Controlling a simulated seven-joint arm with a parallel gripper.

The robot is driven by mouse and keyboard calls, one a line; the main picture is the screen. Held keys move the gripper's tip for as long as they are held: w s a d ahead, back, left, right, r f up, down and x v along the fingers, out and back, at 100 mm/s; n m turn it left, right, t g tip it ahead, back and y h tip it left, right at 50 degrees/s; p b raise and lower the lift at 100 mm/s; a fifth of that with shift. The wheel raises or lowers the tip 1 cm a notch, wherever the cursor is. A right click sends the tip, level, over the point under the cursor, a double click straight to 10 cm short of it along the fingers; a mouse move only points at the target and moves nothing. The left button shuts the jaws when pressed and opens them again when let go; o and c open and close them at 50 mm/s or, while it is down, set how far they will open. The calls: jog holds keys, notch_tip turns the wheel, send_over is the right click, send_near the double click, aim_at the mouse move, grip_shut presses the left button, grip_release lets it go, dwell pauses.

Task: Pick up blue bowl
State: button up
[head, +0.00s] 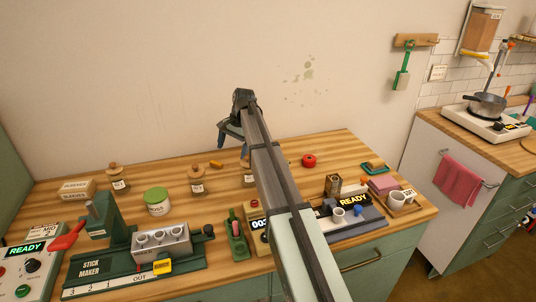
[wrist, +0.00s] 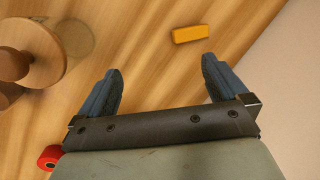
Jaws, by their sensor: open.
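I cannot make out a blue bowl in either view; part of the table is hidden behind my arm in the head view. My gripper (head: 232,144) is above the back of the wooden table, near the wall. In the wrist view my gripper (wrist: 162,66) is open, its two blue fingers wide apart with nothing between them. A small yellow-orange block (wrist: 190,34) lies on the wood beyond the fingertips, and it also shows in the head view (head: 217,164).
The green stick maker (head: 100,262) is front left. A display unit (head: 355,228) and white cups (head: 397,197) are at right. A round red thing (head: 309,160) lies behind.

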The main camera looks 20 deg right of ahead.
jog(key=w+d+r+m+h, duration=0.1)
jog(key=d+r+m+h, duration=0.1)
jog(key=d+r, duration=0.35)
jog(key=w+d+r+m+h, duration=0.1)
jog(key=w+d+r+m, duration=0.15)
jog(key=d, duration=0.65)
jog(key=f, duration=0.8)
jog(key=shift+s+d+f, duration=0.1)
jog(key=shift+s+f, duration=0.05)
jog(key=shift+s, duration=0.15)
jog(key=shift+w+d+f, duration=0.1)
jog(key=shift+d+f, duration=0.05)
jog(key=shift+f, duration=1.2)
jog(key=shift+d+f, duration=0.15)
jog(key=shift+f, duration=1.2)
jog(key=c, duration=0.8)
